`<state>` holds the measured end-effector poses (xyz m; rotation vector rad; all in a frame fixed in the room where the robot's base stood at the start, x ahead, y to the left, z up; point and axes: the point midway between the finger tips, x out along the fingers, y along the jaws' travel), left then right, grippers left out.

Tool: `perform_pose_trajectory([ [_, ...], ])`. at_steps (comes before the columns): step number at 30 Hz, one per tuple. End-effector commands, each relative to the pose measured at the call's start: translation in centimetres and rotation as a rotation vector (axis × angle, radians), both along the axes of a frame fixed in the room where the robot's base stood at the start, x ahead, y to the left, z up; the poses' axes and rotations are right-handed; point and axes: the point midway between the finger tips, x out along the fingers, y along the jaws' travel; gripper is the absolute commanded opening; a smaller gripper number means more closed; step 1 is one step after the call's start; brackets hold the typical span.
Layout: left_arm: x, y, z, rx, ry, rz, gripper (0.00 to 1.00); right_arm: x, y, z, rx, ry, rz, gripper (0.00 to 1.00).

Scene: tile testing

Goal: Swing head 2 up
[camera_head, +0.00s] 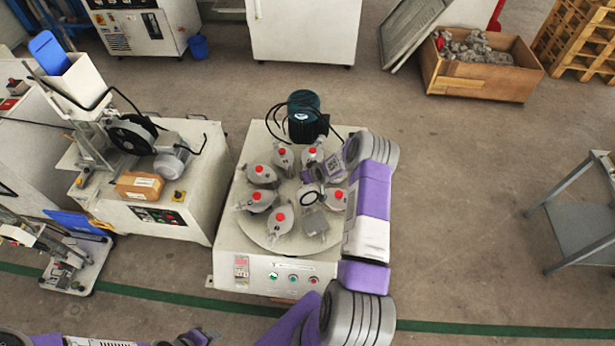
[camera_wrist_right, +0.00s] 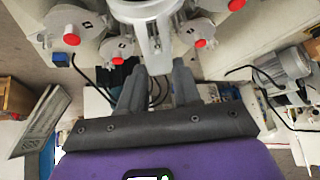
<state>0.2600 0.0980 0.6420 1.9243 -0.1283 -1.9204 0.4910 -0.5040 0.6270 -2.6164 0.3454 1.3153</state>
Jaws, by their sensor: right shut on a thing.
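The white tile-testing machine (camera_head: 228,262) carries a round turntable (camera_head: 250,222) with several grey heads, most showing a red knob. My right gripper (camera_head: 319,175) reaches in from the right over the turntable. In the right wrist view its two fingers (camera_wrist_right: 157,82) are shut on a grey part of one head (camera_wrist_right: 151,42). In the head view this head (camera_head: 308,197) appears tilted up, with a ring facing the camera and a grey block (camera_head: 314,221) bare in front of it. Its number cannot be read. My left gripper (camera_head: 195,338) is at the bottom edge, partly cut off.
A dark motor (camera_head: 304,115) with cables stands behind the turntable. Other heads with red knobs (camera_head: 281,217) sit close around the held one. A machine (camera_head: 170,215) stands at the left. A grey trolley (camera_head: 580,220) is at the right, with clear floor between.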

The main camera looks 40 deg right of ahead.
Motion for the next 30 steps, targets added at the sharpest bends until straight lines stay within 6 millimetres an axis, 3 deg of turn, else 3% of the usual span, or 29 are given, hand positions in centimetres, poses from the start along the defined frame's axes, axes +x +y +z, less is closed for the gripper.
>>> perform_pose_trajectory([
  [14,-0.01,0.00,-0.10,0.000,0.000,0.000,0.43,0.79,-0.19,0.59,-0.007,-0.021,-0.001,0.00],
  [15,0.00,0.00,-0.11,0.000,0.000,0.000,0.43,0.81,-0.18,0.60,-0.007,-0.021,-0.001,0.34],
  [20,0.00,0.00,-0.09,0.000,0.000,0.000,0.43,0.63,-0.15,0.45,-0.005,-0.016,-0.001,0.58],
  [30,-0.01,0.00,0.05,0.000,0.000,0.000,0.43,0.15,-0.12,0.56,-0.003,-0.009,-0.001,0.58],
])
